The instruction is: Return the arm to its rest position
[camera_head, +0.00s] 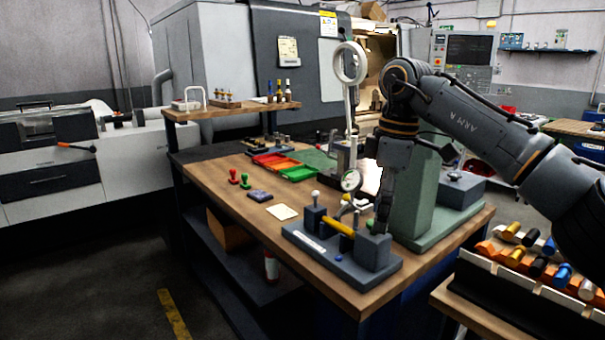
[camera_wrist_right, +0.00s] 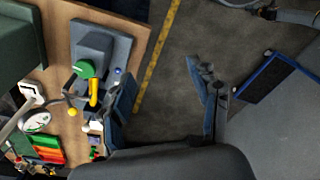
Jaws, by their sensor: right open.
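My right arm (camera_head: 470,120) comes in from the right over the workbench (camera_head: 225,205). My right gripper (camera_head: 384,215) points down in front of the green column (camera_head: 413,195), close to the grey fixture (camera_head: 370,278). In the right wrist view the two fingers of the gripper (camera_wrist_right: 165,80) are spread, with only floor between them. The fixture also shows there (camera_wrist_right: 105,42), beside one finger, with a yellow bar (camera_wrist_right: 94,90) and a green knob (camera_wrist_right: 85,68). No contact can be made out. My left gripper is not in view.
A ring-topped stand (camera_head: 349,115) rises left of my right wrist. Red and green trays (camera_head: 275,161) and stamps (camera_head: 234,176) lie farther back. A rack of colored tools (camera_head: 535,258) sits right, below my arm. The lathe (camera_head: 300,50) stands behind. Floor at left is clear.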

